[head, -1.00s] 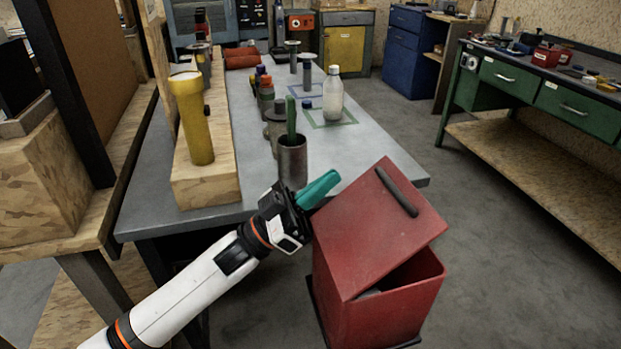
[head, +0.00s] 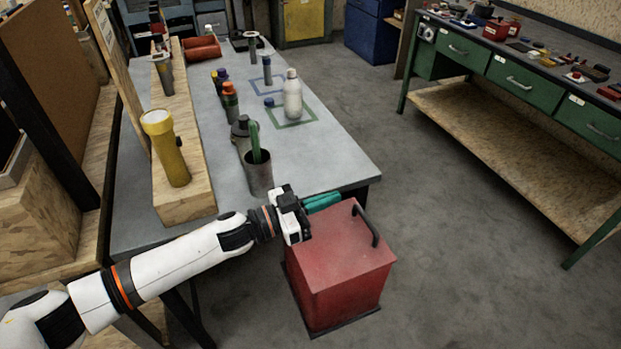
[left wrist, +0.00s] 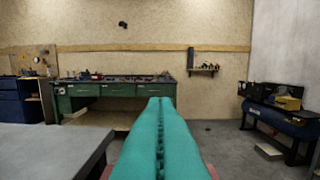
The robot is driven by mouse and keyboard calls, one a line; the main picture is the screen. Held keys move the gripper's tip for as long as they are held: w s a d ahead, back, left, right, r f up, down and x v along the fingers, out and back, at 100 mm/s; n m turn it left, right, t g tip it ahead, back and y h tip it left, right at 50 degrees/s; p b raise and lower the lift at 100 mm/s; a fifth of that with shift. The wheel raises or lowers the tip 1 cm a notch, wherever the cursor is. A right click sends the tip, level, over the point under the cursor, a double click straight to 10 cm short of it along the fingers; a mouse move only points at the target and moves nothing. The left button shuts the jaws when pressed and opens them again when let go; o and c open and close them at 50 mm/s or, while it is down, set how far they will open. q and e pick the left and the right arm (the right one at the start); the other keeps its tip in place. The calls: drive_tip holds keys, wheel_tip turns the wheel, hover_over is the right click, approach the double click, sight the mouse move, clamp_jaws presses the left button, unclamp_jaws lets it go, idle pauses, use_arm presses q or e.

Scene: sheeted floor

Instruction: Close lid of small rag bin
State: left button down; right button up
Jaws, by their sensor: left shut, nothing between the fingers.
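The small rag bin (head: 345,293) is a red box on the floor at the near end of the grey table. Its red lid (head: 335,245) with a black handle (head: 366,226) lies flat over the top, and no gap shows. My left gripper (head: 322,202), with teal fingers, is shut and empty just above the far left part of the lid. I cannot tell whether it touches the lid. In the left wrist view the teal fingers (left wrist: 158,135) are pressed together, and slivers of red show at both sides below them. My right gripper is in no view.
The grey table (head: 335,160) stands behind the bin with a metal cup (head: 258,175), a clear bottle (head: 292,96) and a yellow flashlight (head: 168,150) on a wooden block. A green workbench (head: 520,85) stands at right. The floor right of the bin is clear.

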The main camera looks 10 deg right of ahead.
use_arm(q)
drive_tip(key=d+y+p, duration=0.2)
drive_tip(key=p, duration=0.1)
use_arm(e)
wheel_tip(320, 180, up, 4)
use_arm(q)
drive_tip(key=b, duration=0.5)
hover_over(356, 232)
drive_tip(key=a, duration=0.1)
wheel_tip(356, 232, down, 7)
drive_tip(key=shift+s+r, duration=0.1)
drive_tip(key=shift+s, duration=0.05)
drive_tip(key=shift+d+f+b, duration=0.4)
drive_tip(key=shift+d+f, duration=0.05)
drive_tip(key=shift+f, duration=0.3)
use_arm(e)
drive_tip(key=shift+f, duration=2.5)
